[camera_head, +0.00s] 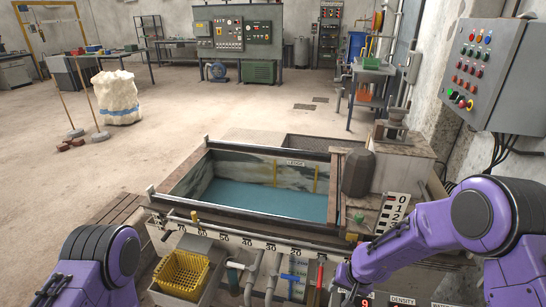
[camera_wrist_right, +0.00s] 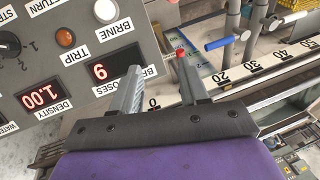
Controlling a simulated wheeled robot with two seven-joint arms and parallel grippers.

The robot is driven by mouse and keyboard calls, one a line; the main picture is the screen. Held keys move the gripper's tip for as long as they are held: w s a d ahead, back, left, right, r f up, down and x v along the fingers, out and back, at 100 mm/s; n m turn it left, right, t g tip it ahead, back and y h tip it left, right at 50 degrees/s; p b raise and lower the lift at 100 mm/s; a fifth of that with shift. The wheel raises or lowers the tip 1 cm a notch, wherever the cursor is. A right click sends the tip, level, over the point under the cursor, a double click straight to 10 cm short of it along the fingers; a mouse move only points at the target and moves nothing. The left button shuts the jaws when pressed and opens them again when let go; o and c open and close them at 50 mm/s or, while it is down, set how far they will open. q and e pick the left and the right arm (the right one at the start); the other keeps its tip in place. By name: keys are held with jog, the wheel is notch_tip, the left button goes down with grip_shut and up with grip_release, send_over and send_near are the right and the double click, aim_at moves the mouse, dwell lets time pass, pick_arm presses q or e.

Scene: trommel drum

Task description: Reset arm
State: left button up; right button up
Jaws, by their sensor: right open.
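My right arm reaches in from the right in the head view, and its wrist hangs over the front edge of the tank near a small panel (camera_head: 385,300). In the right wrist view my right gripper (camera_wrist_right: 157,62) has its two grey fingers spread apart, with nothing seen between them. The left finger is beside the panel (camera_wrist_right: 65,60) with the "9" and "1.00" displays. The right fingertip is close to a red-tipped handle (camera_wrist_right: 181,53); I cannot tell whether they touch. Of my left arm only a purple link shows at the lower left; its gripper is out of frame.
A tank of bluish liquid (camera_head: 270,198) stands ahead, with a numbered scale rail (camera_head: 240,239) along its front. A yellow basket (camera_head: 182,273), pipes and a red handle (camera_head: 319,276) are below. A grey control box (camera_head: 483,75) hangs at right. Open floor lies behind.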

jog(key=s+d+f+m+t+h, duration=0.1)
jog(key=s+d, duration=0.1)
jog(key=s, duration=0.1)
jog(key=s+d+f+m+t+h, duration=0.1)
jog(key=s+d+f, duration=0.1)
jog(key=s, duration=0.2)
jog(key=s+d+f+t+h, duration=0.1)
jog(key=s+d+f, duration=0.1)
jog(key=s, duration=0.1)
jog(key=shift+s+f+m, duration=0.25)
jog(key=shift+s+m, duration=0.1)
jog(key=shift+m, duration=0.05)
jog(key=s+d+f+g+h, duration=0.1)
jog(key=s+d, duration=0.1)
jog(key=s, duration=0.8)
jog(key=s+d+f+g+h, duration=0.1)
jog(key=s+d, duration=0.1)
jog(key=s, duration=0.8)
jog(key=shift+s+f, duration=0.15)
jog(key=shift+f, duration=0.2)
jog(key=shift+d, duration=0.1)
